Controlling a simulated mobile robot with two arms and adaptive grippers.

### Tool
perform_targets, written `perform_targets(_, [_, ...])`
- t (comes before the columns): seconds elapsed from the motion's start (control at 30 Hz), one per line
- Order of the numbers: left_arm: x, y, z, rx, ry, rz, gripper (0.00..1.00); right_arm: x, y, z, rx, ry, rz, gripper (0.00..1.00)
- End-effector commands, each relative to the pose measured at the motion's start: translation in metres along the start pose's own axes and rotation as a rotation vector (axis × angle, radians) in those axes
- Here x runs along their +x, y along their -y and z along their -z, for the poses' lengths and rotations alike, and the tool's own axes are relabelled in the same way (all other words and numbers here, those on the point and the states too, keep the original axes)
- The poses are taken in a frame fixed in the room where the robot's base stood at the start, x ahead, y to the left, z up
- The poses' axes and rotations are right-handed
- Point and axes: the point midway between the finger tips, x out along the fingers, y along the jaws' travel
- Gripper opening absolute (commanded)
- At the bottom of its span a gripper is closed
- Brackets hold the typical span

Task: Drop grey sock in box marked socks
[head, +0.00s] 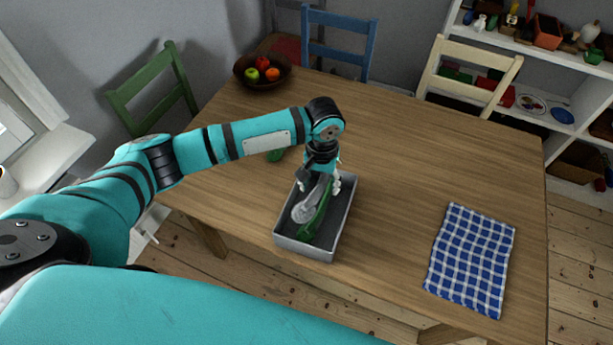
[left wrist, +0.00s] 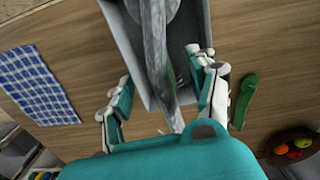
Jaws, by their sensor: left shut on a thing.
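A long grey thing, which looks like the grey sock (head: 303,210), hangs from my left gripper (head: 320,182) over the grey box. In the left wrist view the sock (left wrist: 158,45) runs between the fingers of the gripper (left wrist: 165,88), which is shut on it. The grey open box (head: 305,250) stands on the table below the gripper, and its wall shows in the left wrist view (left wrist: 126,45). I see no readable mark on the box. A long green thing (head: 316,218) is beside the sock at the box. My right gripper is out of view.
A green item (head: 276,155) lies on the wooden table (head: 420,150) behind the box. A blue checked cloth (head: 470,258) lies at the right. A fruit bowl (head: 262,82) stands at the back left. Chairs surround the back. The table between box and cloth is clear.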

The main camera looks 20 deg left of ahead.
Motion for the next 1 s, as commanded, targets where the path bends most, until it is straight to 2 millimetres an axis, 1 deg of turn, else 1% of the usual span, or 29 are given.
perform_targets(0.03, [0.001, -0.002, 0.005, 0.002, 0.003, 0.003, 0.37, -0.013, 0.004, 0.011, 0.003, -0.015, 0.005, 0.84])
perform_targets(0.1, [0.011, -0.002, 0.011, 0.01, 0.0, 0.007, 0.37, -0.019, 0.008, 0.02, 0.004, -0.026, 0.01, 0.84])
perform_targets(0.17, [0.018, -0.001, 0.014, 0.014, -0.002, 0.009, 0.37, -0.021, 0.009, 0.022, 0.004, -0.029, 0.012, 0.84])
perform_targets(0.27, [0.025, -0.001, 0.017, 0.022, -0.006, 0.012, 0.37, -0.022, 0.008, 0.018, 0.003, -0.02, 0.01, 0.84])
perform_targets(0.37, [0.03, 0.0, 0.018, 0.023, -0.006, 0.013, 0.37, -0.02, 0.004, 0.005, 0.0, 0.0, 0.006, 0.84])
perform_targets(0.5, [0.038, 0.0, 0.018, 0.024, -0.007, 0.013, 0.37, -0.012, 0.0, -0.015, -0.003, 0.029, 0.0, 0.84])
perform_targets(0.6, [0.046, 0.0, 0.018, 0.024, -0.007, 0.013, 0.37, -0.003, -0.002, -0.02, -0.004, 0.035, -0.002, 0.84])
perform_targets(0.73, [0.06, 0.0, 0.018, 0.024, -0.007, 0.013, 0.37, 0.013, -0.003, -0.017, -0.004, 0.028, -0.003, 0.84])
perform_targets(0.9, [0.077, 0.001, 0.019, 0.023, -0.008, 0.013, 0.37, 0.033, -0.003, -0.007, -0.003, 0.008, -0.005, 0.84])
perform_targets(1.0, [0.084, 0.001, 0.019, 0.022, -0.007, 0.014, 0.37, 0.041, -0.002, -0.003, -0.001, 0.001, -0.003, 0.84])
